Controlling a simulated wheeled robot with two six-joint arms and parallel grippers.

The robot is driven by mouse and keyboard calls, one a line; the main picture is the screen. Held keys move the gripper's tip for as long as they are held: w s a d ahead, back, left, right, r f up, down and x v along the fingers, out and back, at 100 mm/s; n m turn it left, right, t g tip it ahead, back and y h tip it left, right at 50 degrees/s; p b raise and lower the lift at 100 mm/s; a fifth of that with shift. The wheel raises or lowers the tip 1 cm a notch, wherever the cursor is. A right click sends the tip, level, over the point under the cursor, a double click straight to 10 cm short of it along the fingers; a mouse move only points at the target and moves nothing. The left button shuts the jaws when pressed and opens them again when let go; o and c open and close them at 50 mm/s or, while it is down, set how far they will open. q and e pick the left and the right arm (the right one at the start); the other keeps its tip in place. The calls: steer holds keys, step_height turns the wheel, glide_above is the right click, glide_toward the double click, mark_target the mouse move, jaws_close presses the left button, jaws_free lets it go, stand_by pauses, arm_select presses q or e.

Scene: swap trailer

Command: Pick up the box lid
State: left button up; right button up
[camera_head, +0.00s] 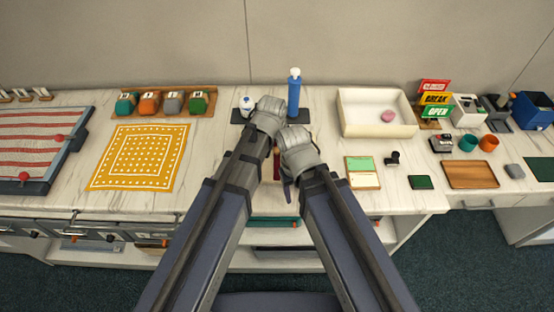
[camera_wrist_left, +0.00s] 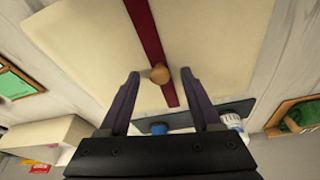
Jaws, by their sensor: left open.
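The box lid (camera_wrist_left: 205,40) is a cream panel with a dark red stripe and a round wooden knob (camera_wrist_left: 159,74), seen in the left wrist view. My left gripper (camera_wrist_left: 160,76) is open, its two dark fingers on either side of the knob with gaps showing. In the head view my arms hide most of the lid; a bit of its red stripe (camera_head: 276,167) shows between them. My left gripper's fingers are hidden there behind its wrist. My right gripper (camera_head: 288,186) is beside the left one, mostly covered by its own arm, so its jaws are unclear.
A blue bottle (camera_head: 294,92) and a white bottle (camera_head: 247,103) stand on a dark mat behind my grippers. A cream bin (camera_head: 345,118) is to the right, with a framed green card (camera_head: 360,163) in front. A yellow patterned cloth (camera_head: 110,176) lies left.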

arm_select(q)
steer(key=shift+f, duration=0.1)
jaws_close()
stand_by(0.5)
